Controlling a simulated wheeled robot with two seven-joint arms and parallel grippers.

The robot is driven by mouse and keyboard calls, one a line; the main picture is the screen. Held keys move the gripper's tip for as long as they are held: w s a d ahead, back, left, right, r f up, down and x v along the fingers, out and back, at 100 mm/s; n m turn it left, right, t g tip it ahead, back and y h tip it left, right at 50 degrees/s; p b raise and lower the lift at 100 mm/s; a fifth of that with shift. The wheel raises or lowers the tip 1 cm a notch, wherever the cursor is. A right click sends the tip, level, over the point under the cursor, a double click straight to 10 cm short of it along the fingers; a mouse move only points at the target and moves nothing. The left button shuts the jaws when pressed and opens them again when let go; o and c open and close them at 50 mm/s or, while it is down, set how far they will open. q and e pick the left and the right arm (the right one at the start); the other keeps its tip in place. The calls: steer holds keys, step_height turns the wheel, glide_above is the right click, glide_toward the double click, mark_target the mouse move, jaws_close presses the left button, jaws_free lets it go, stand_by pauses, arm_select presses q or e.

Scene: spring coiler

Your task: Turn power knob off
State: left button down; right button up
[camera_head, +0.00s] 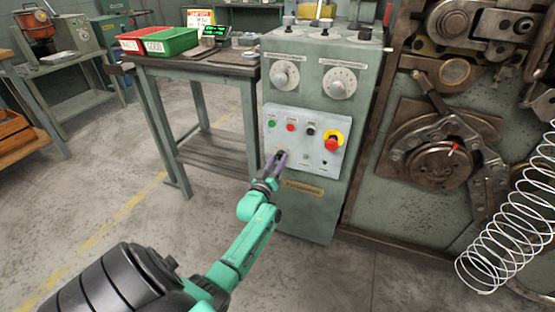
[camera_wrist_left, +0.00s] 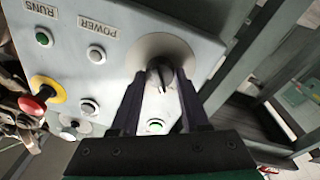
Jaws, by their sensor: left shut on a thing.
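The power knob (camera_wrist_left: 160,74) is a dark knob on a round silver plate (camera_wrist_left: 181,49) on the light grey control panel (camera_wrist_left: 205,65). A POWER label (camera_wrist_left: 97,27) shows upside down in the left wrist view. My left gripper (camera_wrist_left: 158,88) is shut on the knob, with one dark finger on each side of it. In the head view my left gripper (camera_head: 276,162) reaches the lower left of the panel (camera_head: 328,170) and hides the knob. My right gripper is not in view.
A red emergency stop on a yellow ring (camera_head: 332,144), a green button (camera_head: 271,124), a red button (camera_head: 291,127) and a black switch (camera_head: 310,131) sit close by. A side table (camera_head: 222,150) stands left. A wire spring (camera_head: 505,245) and machinery are right.

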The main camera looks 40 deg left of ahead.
arm_select(q)
steer(key=shift+n, duration=1)
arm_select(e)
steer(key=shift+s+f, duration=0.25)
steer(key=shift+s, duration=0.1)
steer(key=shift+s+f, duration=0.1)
arm_select(q)
steer(key=shift+c, duration=2)
jaws_free()
steer(key=p+v, duration=0.3)
steer(key=v, duration=1.1)
steer(key=shift+s+d, duration=0.25)
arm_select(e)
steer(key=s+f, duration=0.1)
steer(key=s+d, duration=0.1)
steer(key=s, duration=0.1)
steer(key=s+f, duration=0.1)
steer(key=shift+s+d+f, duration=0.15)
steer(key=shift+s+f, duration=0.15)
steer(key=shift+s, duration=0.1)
